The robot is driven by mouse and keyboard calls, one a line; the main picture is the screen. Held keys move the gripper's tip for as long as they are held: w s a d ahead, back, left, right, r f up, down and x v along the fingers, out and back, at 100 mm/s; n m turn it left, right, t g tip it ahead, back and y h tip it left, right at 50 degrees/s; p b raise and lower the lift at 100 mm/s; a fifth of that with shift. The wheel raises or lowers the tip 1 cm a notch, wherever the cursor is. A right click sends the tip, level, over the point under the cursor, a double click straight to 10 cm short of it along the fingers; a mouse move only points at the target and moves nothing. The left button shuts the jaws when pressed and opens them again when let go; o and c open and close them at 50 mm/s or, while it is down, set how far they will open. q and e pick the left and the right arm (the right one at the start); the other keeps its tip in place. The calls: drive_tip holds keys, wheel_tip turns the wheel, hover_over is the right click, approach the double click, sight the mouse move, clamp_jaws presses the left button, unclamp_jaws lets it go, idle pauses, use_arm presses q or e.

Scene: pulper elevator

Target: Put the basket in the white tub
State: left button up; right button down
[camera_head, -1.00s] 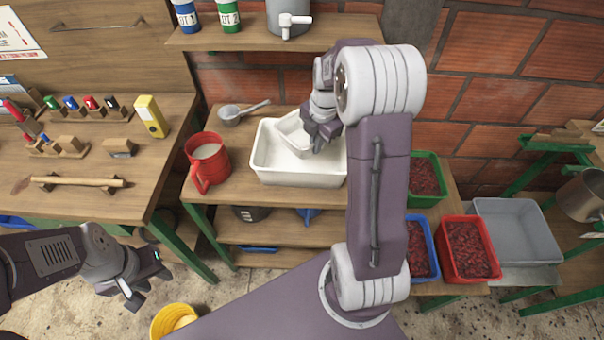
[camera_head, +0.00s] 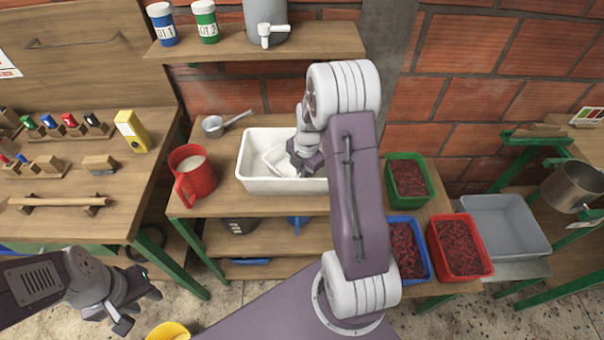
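The white tub (camera_head: 262,187) stands on the middle wooden table. A small white basket (camera_head: 268,160) is inside it, tilted, and its right part is hidden by my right gripper. My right gripper (camera_head: 304,166) reaches down into the tub at the right end of the basket. Its fingertips are at the basket's edge, but their gap is hidden. Whether the basket touches the tub floor is unclear. My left gripper (camera_head: 138,305) is open and empty at the lower left, above the floor and away from the tub.
A red jug (camera_head: 194,177) stands close to the tub's left, with a metal ladle (camera_head: 215,125) behind. Green (camera_head: 408,181), blue (camera_head: 409,250) and red (camera_head: 458,248) crates of red fruit are at the right. A shelf (camera_head: 335,40) overhangs the back. A yellow bucket (camera_head: 169,331) is below.

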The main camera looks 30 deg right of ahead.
drive_tip(key=shift+s+f, duration=0.1)
drive_tip(key=c, duration=1.7)
unclamp_jaws()
wheel_tip(320, 180, up, 12)
drive_tip(key=s+p, duration=0.1)
drive_tip(key=s+a+f+m, duration=0.1)
drive_tip(key=s+a+m, duration=0.3)
drive_tip(key=m, duration=0.3)
drive_tip(key=s+a+f+m, duration=0.2)
drive_tip(key=s+a+m, duration=0.2)
drive_tip(key=a+m, duration=0.1)
drive_tip(key=s+a+f+m, duration=0.1)
drive_tip(key=s+a+m, duration=0.3)
drive_tip(key=m, duration=0.4)
drive_tip(key=shift+s+a+f+m+p, duration=0.2)
drive_tip(key=shift+s+a+m+p, duration=0.1)
drive_tip(key=shift+s+a, duration=0.15)
